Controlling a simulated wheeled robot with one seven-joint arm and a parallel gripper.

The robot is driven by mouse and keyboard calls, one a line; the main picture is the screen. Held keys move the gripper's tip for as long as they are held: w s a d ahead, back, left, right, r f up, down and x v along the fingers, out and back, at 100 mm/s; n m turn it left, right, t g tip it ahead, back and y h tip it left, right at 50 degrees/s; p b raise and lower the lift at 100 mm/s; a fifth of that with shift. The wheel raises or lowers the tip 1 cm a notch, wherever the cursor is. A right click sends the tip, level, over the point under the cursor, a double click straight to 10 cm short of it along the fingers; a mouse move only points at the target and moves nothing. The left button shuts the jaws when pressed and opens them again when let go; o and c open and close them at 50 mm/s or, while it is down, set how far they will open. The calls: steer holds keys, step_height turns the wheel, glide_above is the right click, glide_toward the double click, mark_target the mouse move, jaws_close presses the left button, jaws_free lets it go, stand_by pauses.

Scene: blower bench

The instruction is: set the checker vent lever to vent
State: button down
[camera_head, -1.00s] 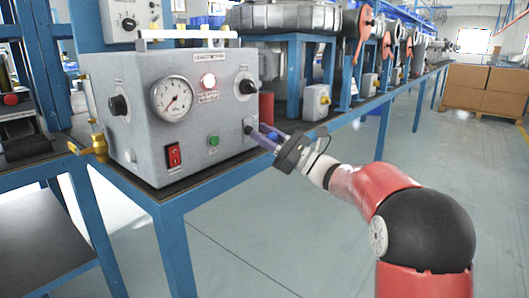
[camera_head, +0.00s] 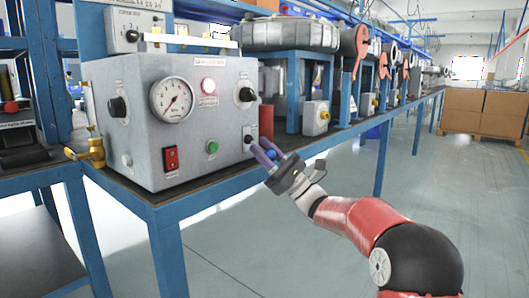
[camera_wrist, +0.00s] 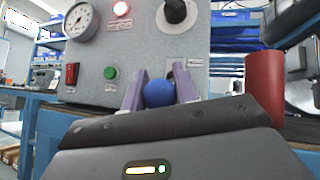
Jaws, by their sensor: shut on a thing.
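The checker is a grey box (camera_head: 215,128) on the blue bench, with a gauge, knobs and a lit lamp on its front. Its vent lever ends in a blue ball knob (camera_head: 271,154), low at the right of the front face. The knob also shows in the wrist view (camera_wrist: 158,93), between the two purple fingers. My gripper (camera_head: 265,152) is shut on this knob, with one finger on either side. The lever's rod is mostly hidden behind the fingers and ball. The small label by the lever is too blurred to read.
A red rocker switch (camera_head: 170,158) and a green button (camera_head: 212,147) sit left of the lever. A red cylinder (camera_wrist: 264,88) stands close to the right of the box. Open floor (camera_head: 400,200) lies in front of the bench.

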steer(key=c, duration=1.1)
jaws_free()
steer(key=v, duration=0.8)
